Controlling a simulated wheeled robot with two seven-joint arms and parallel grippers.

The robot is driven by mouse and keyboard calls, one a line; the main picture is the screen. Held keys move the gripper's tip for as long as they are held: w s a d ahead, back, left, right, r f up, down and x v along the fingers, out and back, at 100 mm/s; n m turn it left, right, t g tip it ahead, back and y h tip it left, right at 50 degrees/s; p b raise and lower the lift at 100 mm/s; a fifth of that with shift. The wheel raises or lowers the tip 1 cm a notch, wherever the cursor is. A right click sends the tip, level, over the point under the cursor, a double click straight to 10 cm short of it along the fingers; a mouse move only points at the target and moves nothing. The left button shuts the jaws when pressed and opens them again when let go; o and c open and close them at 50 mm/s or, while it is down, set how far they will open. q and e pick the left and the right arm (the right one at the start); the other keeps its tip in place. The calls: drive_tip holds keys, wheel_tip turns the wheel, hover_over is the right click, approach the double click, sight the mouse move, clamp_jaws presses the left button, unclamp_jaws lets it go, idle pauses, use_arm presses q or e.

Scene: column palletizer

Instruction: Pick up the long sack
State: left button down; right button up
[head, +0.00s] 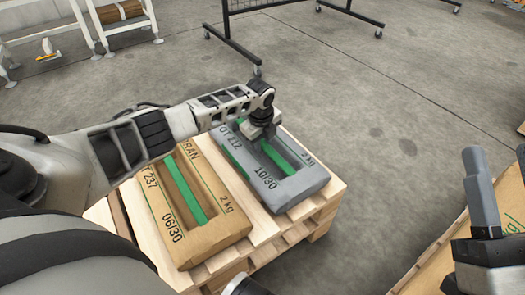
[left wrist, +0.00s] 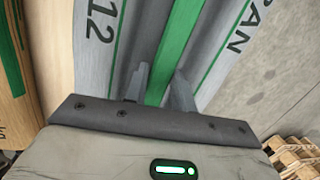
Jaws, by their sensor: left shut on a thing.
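A grey sack (head: 292,186) with a green stripe and the print 10/30 and 2 kg lies flat on a wooden pallet (head: 328,205). A brown paper sack (head: 228,215) marked 06/30 and 2 kg lies beside it on the left. My left gripper (head: 266,136) points down on the grey sack and is shut on its raised green-striped middle. In the left wrist view the two fingers (left wrist: 160,82) stand on either side of this green strip. The grey sack appears to rest on the pallet. My right gripper (head: 500,190) is at the right edge, empty and apparently open, partly cut off.
Another pallet or wooden surface with brown sacks (head: 510,210) is at the lower right, behind my right gripper. A black wheeled frame (head: 258,55) stands at the back. White racks (head: 120,25) stand at the upper left. The grey floor between is clear.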

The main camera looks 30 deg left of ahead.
sight(264, 141)
idle(0.4)
use_arm(q)
drive_tip(key=shift+w+r, duration=0.2)
drive_tip(key=shift+r, duration=0.1)
drive_tip(key=shift+r, duration=0.15)
wheel_tip(264, 141, up, 3)
drive_tip(key=p, duration=0.2)
drive_tip(key=shift+p, duration=0.4)
drive_tip(key=s+d+r+p, duration=0.3)
drive_tip(key=s+r+p, duration=0.6)
drive_tip(key=s, duration=0.4)
drive_tip(key=shift+s+r+p, duration=0.3)
drive_tip(key=shift+s+p, duration=0.05)
drive_tip(key=shift+p, duration=0.05)
use_arm(e)
wheel_tip(264, 141, down, 11)
drive_tip(key=s+d+m+g+h, duration=0.1)
drive_tip(key=s+m+g+h, duration=0.1)
drive_tip(key=m+g+h, duration=0.3)
drive_tip(key=shift+g+h, duration=0.9)
drive_tip(key=shift+g, duration=0.1)
